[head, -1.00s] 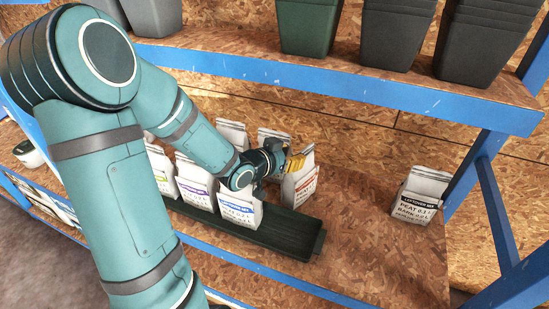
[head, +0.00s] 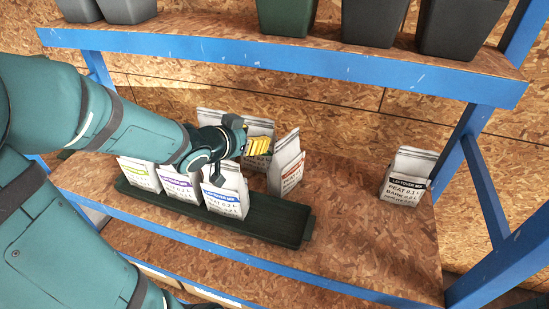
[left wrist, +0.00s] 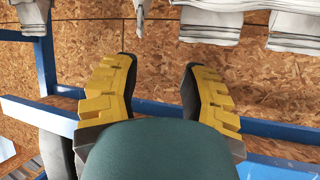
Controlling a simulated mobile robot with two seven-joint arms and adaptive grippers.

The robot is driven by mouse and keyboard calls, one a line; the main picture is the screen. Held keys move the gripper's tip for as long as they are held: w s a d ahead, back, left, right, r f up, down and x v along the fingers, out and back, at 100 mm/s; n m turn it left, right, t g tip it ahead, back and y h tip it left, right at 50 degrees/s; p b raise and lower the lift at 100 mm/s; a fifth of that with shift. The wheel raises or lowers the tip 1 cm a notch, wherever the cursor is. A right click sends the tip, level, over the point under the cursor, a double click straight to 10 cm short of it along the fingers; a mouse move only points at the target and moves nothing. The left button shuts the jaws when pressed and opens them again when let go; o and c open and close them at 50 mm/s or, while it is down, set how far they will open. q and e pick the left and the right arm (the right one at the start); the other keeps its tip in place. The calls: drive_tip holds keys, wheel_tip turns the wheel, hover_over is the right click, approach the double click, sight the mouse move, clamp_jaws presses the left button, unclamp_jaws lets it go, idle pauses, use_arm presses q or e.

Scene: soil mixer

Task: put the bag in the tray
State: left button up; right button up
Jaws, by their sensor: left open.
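The long dark green tray (head: 285,227) lies on the wooden shelf. White bags with a green label (head: 140,174), a purple label (head: 180,186) and a blue label (head: 226,196) stand in a row in it. A white bag with an orange label (head: 287,165) stands at the tray's back right edge, seemingly just behind it; its base contact is unclear. My left gripper (head: 257,146) is open and empty, just left of the orange-label bag's top. Its yellow fingers (left wrist: 157,68) are spread with nothing between them in the left wrist view. My right gripper is not in view.
A black-label bag (head: 407,178) stands apart at the shelf's right. Another white bag (head: 260,127) is partly hidden behind my gripper. Dark pots (head: 372,20) stand on the blue-edged upper shelf. Blue posts (head: 487,190) bound the right side. Shelf between the tray and the black-label bag is clear.

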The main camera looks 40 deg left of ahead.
use_arm(q)
wheel_tip(320, 180, up, 2)
drive_tip(key=w+a+g+y+p, duration=0.2)
drive_tip(key=w, duration=0.1)
drive_tip(key=g+h+p, duration=0.2)
drive_tip(key=g+p, duration=0.3)
drive_tip(key=g, duration=0.1)
approach(287, 135)
drive_tip(key=x, duration=0.4)
drive_tip(key=shift+w+f, duration=0.1)
drive_tip(key=shift+f, duration=0.25)
drive_tip(key=shift+x, duration=2.95)
drive_tip(key=shift+f+b, duration=0.2)
drive_tip(key=shift+b, duration=0.15)
clamp_jaws()
